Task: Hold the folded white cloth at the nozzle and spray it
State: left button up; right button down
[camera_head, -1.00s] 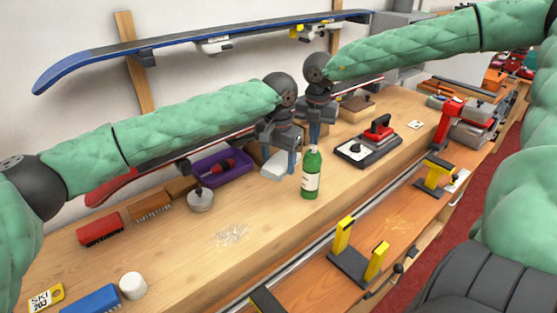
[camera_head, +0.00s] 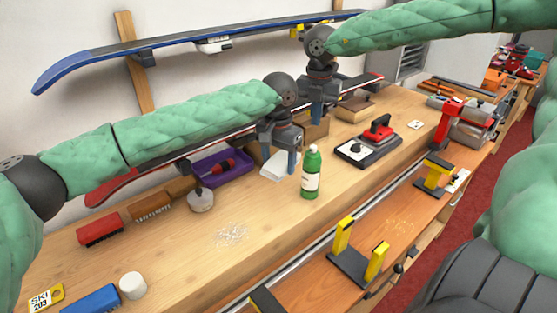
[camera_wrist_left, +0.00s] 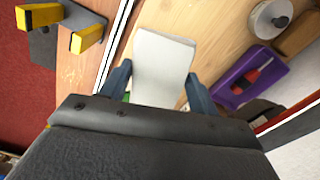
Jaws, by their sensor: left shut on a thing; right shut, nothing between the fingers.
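The folded white cloth (camera_head: 276,166) is between the fingers of my left gripper (camera_head: 281,165), which is shut on it. In the left wrist view the cloth (camera_wrist_left: 163,62) spans the space between the two fingers. A green bottle (camera_head: 311,175) with a pale label stands upright on the bench, just right of the cloth in the head view; I cannot tell whether they touch. A small green patch shows beside the cloth's edge in the wrist view. My right gripper (camera_head: 317,115) is shut and empty, above and behind the bottle, apart from it.
A purple tray (camera_head: 238,176) and a round metal-topped object (camera_head: 201,200) lie left of the cloth. A red-handled device (camera_head: 378,131) on a dark base stands right of the bottle. Yellow-tipped clamps (camera_head: 344,232) line the front. Bench around the shavings (camera_head: 232,234) is mostly clear.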

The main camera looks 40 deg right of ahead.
jog(key=shift+r, duration=0.4)
notch_tip(320, 180, up, 12)
dwell(0.6)
jog(key=shift+f, duration=0.1)
dwell(0.6)
